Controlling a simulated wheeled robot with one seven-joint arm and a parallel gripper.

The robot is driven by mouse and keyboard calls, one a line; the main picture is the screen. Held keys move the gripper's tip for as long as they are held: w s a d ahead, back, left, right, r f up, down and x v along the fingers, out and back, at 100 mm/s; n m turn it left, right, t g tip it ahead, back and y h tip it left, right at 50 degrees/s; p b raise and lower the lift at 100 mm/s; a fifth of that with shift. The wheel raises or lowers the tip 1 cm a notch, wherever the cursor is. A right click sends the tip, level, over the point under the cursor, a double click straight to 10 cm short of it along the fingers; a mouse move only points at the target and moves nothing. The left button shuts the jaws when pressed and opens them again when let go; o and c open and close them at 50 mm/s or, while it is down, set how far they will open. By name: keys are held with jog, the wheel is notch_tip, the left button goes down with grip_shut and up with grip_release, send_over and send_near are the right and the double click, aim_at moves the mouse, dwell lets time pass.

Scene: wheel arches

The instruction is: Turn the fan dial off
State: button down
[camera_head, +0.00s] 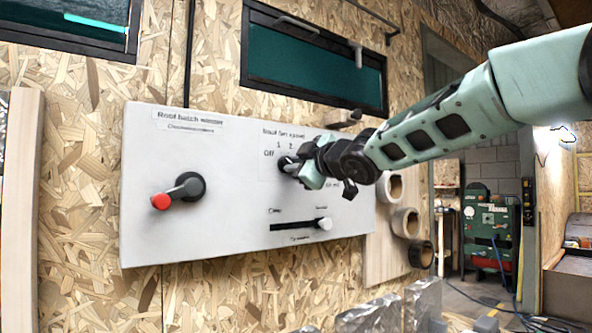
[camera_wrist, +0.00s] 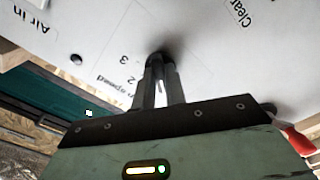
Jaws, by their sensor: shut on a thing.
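A light grey control panel (camera_head: 225,235) is fixed to the chipboard wall. The fan dial (camera_head: 282,162) is on its upper middle, under a fan speed label with OFF and numbers. My gripper (camera_head: 293,168) reaches in from the right and is shut on the dial, covering most of it. In the wrist view my gripper's two fingers (camera_wrist: 160,82) are close together at the dial (camera_wrist: 161,56), with the numbers 2 and 3 beside it. The dial's exact pointing is hidden by the fingers.
A red-tipped crank lever (camera_head: 176,193) is left of the dial, and a slider (camera_head: 322,224) sits below it. Cardboard tubes (camera_head: 404,222) stick out right of the panel. Wrapped silvery blocks (camera_head: 370,316) stand below. A dark window (camera_head: 315,62) is above.

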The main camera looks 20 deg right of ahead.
jog(key=shift+f+n, duration=0.1)
jog(key=shift+n, duration=0.4)
jog(key=c, duration=1.4)
grip_release()
jog(key=shift+c, duration=0.2)
jog(key=p+v, duration=0.7)
jog(key=v, duration=0.7)
jog(key=shift+s+a+n+p, duration=0.15)
jog(key=shift+s+n+p, duration=0.25)
jog(key=shift+s, duration=0.05)
jog(key=shift+p, duration=0.6)
